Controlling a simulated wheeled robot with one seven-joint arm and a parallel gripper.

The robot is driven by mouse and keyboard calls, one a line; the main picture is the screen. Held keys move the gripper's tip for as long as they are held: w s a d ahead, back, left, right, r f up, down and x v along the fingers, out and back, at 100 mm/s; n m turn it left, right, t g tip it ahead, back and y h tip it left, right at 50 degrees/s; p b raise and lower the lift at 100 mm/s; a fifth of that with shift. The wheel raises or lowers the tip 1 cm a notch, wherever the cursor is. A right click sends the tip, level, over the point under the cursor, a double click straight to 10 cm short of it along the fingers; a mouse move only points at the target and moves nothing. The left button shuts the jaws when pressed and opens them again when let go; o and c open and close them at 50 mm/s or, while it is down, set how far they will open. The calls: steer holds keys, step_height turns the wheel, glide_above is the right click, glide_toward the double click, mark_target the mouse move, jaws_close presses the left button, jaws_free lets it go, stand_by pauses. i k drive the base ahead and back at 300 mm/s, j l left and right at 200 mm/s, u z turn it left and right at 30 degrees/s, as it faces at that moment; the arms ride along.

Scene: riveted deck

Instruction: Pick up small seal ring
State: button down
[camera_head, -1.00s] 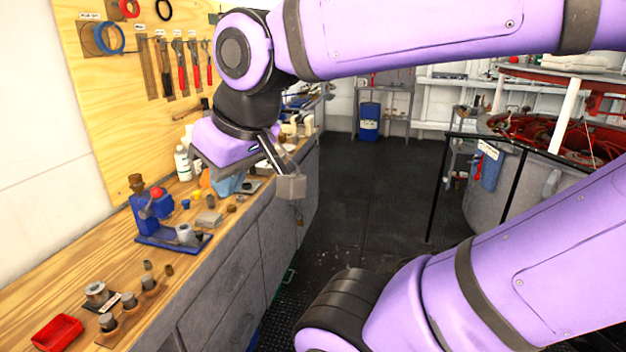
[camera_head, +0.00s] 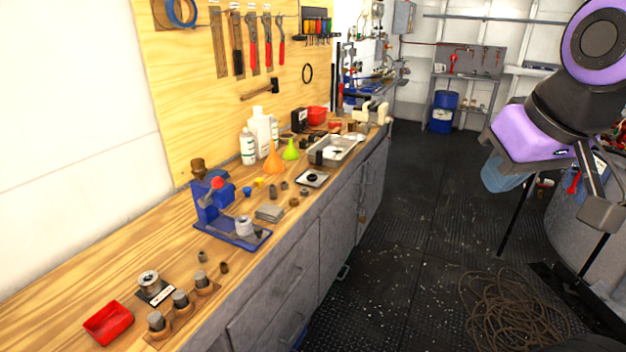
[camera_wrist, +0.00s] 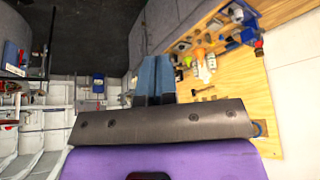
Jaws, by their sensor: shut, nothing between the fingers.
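My gripper (camera_head: 503,178) hangs over the floor aisle at the right, well clear of the workbench. In the wrist view its blue fingers (camera_wrist: 155,75) are together with nothing between them. A small dark ring (camera_head: 312,178) lies on a pale square plate on the bench. Another thin black ring (camera_head: 307,73) hangs on the wooden board. I cannot tell for certain which is the small seal ring. Several small dark round pieces also stand on the bench, too small to make out. The gripper is far from all of these.
The wooden bench (camera_head: 60,285) runs along the left. A blue press (camera_head: 230,215), red tray (camera_head: 108,323), orange funnel (camera_head: 274,160), bottles (camera_head: 248,147) and metal pan (camera_head: 335,150) stand on it. A coiled rope (camera_head: 515,315) lies on the floor. The middle aisle is open.

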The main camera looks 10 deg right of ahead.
mark_target(310, 177)
steer(key=i+l, duration=0.4)
steer(key=i, duration=0.2)
steer(key=i+l, duration=0.35)
steer(key=i, duration=0.2)
steer(key=i+l, duration=0.4)
steer(key=i, duration=0.2)
steer(key=i+l+u, duration=0.1)
steer(key=i+l, duration=0.25)
steer(key=i, duration=0.25)
